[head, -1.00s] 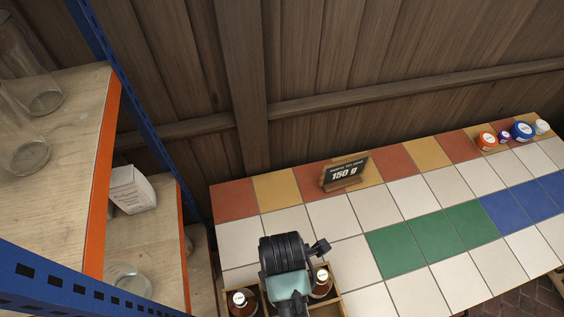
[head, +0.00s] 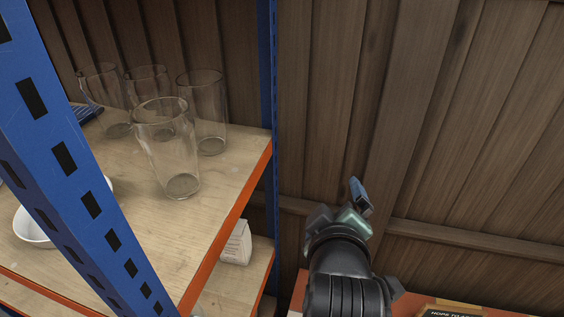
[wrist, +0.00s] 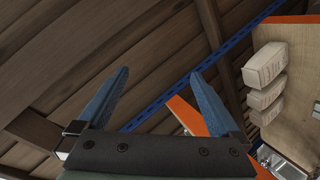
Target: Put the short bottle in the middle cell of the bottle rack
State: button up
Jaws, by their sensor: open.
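My gripper (head: 360,196) is raised in front of the wooden wall, right of the shelf unit, in the head view. In the wrist view my gripper (wrist: 159,74) has its two blue fingers spread wide, with nothing between them. Neither the short bottle nor the bottle rack shows in the views of now.
A blue-posted shelf (head: 215,222) with an orange edge stands at left, holding several clear glass vessels (head: 166,150) and a white bowl (head: 32,228). A white packet (head: 236,244) is on the lower shelf. White packets (wrist: 265,65) show in the wrist view.

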jog(key=s+a+r+m+t+y, duration=0.1)
jog(key=a+r+m+t, duration=0.2)
jog(key=r, duration=0.9)
jog(key=s+a+r+m+t, duration=0.15)
jog(key=r+t, duration=0.35)
jog(key=r, duration=0.7)
jog(key=s+a+r+m+t, duration=0.2)
jog(key=s+r+t, duration=0.1)
jog(key=r, duration=0.4)
jog(key=s+a+r+m+t+y, duration=0.1)
jog(key=s+a+r+m+t, duration=0.1)
jog(key=s+r, duration=0.4)
jog(key=shift+s+r+t, duration=0.3)
jog(key=shift+r+t, duration=0.3)
jog(key=shift+r, duration=0.1)
